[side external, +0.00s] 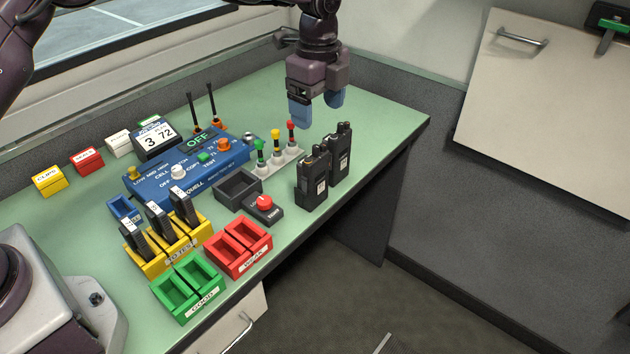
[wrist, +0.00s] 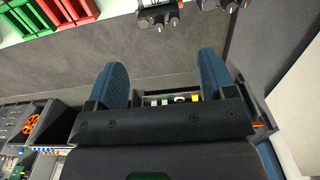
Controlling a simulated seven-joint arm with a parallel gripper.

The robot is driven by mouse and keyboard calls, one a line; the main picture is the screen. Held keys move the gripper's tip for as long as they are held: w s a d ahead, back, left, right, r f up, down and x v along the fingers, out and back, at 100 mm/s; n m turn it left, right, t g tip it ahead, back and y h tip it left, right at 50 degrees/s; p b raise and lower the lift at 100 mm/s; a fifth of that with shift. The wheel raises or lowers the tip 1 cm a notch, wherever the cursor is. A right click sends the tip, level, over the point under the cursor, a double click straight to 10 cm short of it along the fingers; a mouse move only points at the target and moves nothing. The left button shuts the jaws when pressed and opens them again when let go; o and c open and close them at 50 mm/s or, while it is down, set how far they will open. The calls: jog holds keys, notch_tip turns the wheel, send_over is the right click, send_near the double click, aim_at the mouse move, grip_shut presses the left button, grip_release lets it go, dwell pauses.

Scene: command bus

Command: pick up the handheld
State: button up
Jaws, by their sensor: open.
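Two black handhelds stand upright side by side near the right front edge of the green table. The nearer handheld (side external: 312,182) has a pale label, and the other handheld (side external: 340,155) stands just behind it to the right. Their knobbed tops show at the top edge of the wrist view, one handheld (wrist: 158,16) near the middle and partly cut off, the other (wrist: 225,4) only a sliver. My gripper (side external: 317,110) is open and empty, with blue fingers pointing down, above the table and behind the handhelds. The spread fingers also show in the wrist view (wrist: 162,70).
Left of the handhelds stand a grey rack (side external: 277,163) with green, yellow and red-topped pieces, a red-button box (side external: 263,210) and an empty dark tray (side external: 237,189). A blue tester (side external: 187,172), yellow rack (side external: 168,246), red bins (side external: 238,248) and green bins (side external: 188,288) lie farther left. The table's right corner is clear.

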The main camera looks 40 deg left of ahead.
aim_at(315, 146)
notch_tip(315, 146, down, 6)
jog(key=shift+f, duration=0.15)
jog(key=shift+s+a+f, duration=0.1)
jog(key=shift+a+f, duration=0.05)
jog(key=shift+f, duration=1.15)
jog(key=shift+a+f, duration=0.1)
jog(key=shift+f, duration=1.2)
jog(key=c, duration=1.1)
jog(key=shift+r, duration=0.15)
